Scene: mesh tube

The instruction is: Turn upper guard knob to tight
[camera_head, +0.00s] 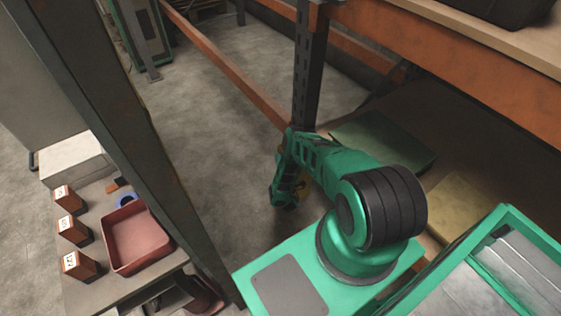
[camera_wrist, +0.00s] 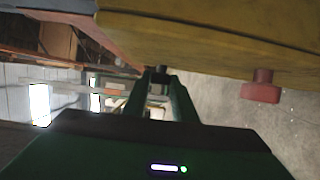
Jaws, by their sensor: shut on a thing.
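In the wrist view a yellow panel (camera_wrist: 225,45), likely the guard, fills the top. A red knob (camera_wrist: 262,86) sticks out from its lower edge at the right, apart from my fingers. My gripper (camera_wrist: 158,78) reaches to the panel's edge left of it. A small dark knob-like piece (camera_wrist: 159,72) sits between the fingertips, and the fingers are shut on it. Its marking and turn angle cannot be read.
An orange shelf rack with a dark post (camera_head: 308,75) stands just behind my arm. A bench at the left holds a red tray (camera_head: 135,238) and several labelled boxes (camera_head: 78,266). A dark slanted post (camera_head: 110,130) stands between bench and arm. Concrete floor is open in the middle.

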